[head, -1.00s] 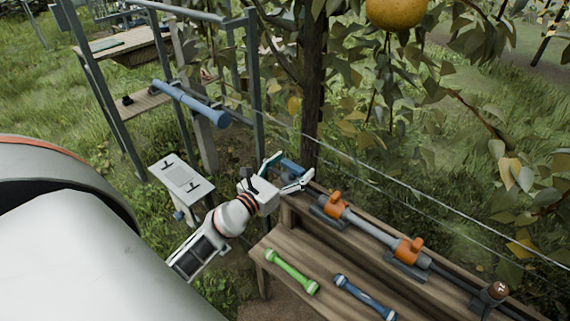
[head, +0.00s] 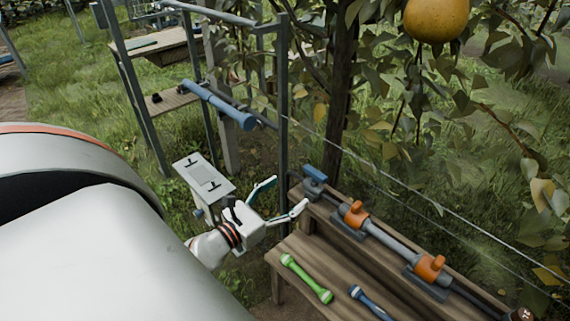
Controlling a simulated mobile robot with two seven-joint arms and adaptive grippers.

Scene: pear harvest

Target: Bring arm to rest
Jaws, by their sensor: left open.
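My left gripper (head: 284,198) shows in the head view, reaching in from the left. Its two fingers are spread and nothing is between them. It hangs by the left end of the wooden bench (head: 325,249), near a blue fitting (head: 314,180) on the bench's back ledge; a gap shows between the fingertips and the fitting. My large white arm link fills the lower left and hides the ground there. My right gripper is not in this view.
A green bar (head: 306,279) and a blue bar (head: 371,303) lie on the bench. A grey pipe (head: 391,241) with orange-handled valves runs along its back ledge. A small white panel (head: 204,176) stands left of the gripper. A yellow pear (head: 436,17) hangs at the upper right.

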